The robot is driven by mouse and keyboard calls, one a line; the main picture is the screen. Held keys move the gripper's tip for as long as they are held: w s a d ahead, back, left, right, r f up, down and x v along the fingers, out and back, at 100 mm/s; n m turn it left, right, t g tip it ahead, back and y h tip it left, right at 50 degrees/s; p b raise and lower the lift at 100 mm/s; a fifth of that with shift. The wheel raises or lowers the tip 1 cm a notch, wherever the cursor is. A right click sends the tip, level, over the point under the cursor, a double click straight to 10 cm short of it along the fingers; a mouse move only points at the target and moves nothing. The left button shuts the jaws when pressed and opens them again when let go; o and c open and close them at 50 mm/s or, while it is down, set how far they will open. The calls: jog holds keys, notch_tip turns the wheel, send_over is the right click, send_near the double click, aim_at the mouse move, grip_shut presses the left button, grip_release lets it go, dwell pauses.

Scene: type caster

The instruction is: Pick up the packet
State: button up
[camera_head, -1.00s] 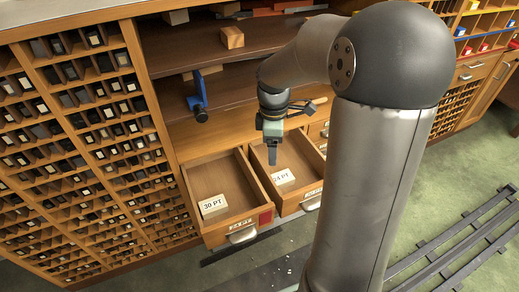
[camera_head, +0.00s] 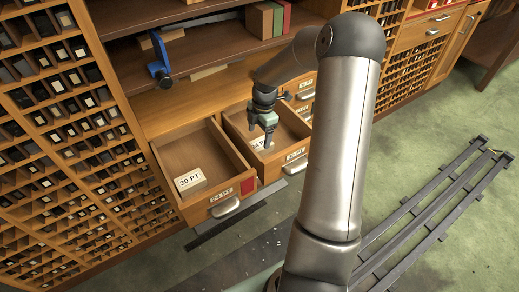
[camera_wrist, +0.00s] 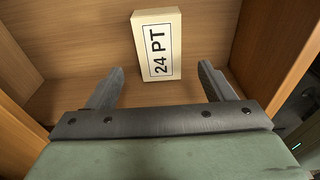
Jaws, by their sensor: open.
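A pale box-shaped packet labelled "24 PT" (camera_wrist: 158,48) lies in the right open drawer (camera_head: 232,131). In the head view the packet (camera_head: 258,142) is partly hidden by my gripper (camera_head: 268,138). My gripper is open and points down into that drawer. In the wrist view the packet lies just beyond the fingertips, between the lines of the two fingers, and no contact shows. A second packet labelled "30 PT" (camera_head: 189,181) lies in the left open drawer (camera_head: 231,161).
The drawer walls stand close on both sides of my gripper. A blue clamp-like tool (camera_head: 160,74) is on the shelf above. Coloured books (camera_head: 268,18) stand farther back. Metal rails (camera_head: 430,210) lie on the green floor at right.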

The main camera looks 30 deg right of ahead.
aim_at(259, 144)
jog(key=shift+f+b, duration=0.75)
jog(key=shift+f, duration=2.25)
jog(key=c, duration=1.3)
jog(key=shift+r, duration=0.1)
jog(key=shift+c, duration=1.1)
